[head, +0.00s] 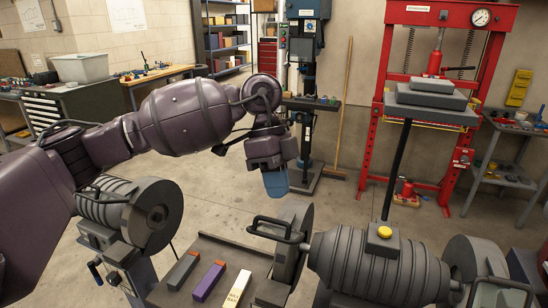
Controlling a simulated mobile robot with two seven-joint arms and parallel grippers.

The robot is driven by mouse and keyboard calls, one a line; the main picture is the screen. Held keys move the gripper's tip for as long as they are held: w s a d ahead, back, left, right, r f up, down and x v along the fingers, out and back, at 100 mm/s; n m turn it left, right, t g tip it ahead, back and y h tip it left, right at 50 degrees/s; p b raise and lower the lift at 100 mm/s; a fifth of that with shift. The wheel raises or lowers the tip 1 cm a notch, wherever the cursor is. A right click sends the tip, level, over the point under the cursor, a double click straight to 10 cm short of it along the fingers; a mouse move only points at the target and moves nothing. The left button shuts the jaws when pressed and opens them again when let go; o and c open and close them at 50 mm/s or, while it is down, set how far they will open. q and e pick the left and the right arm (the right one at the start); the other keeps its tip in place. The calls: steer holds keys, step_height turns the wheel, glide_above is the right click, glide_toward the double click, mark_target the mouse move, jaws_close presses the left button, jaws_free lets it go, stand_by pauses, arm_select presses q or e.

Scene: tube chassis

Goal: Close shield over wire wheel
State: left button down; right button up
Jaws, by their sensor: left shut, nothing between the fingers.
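A grey machine with a ribbed motor body (360,265) and a yellow button (384,232) stands at the lower right. A grey housing (293,245) with a black bar handle (275,229) is on its left, and another rounded housing (474,258) is on its right. A framed pale panel (499,293) with a handle sits by the right housing. I cannot tell which part is the shield or the wire wheel. My left gripper (275,183), with blue fingers, points down above and behind the left housing, apart from it. It is shut and empty. My right gripper is out of view.
A tray (215,250) with labelled bars lies in front. Another ribbed machine with a round end (152,215) stands at left. A red press (437,95), a drill press (303,90) and a side table (500,150) stand behind. The floor between is mostly clear.

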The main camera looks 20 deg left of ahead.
mark_target(272, 231)
arm_select(q)
steer(key=shift+s+a+f, duration=0.15)
steer(key=shift+s+f, duration=0.75)
steer(key=shift+s, duration=0.15)
steer(key=shift+f, duration=0.2)
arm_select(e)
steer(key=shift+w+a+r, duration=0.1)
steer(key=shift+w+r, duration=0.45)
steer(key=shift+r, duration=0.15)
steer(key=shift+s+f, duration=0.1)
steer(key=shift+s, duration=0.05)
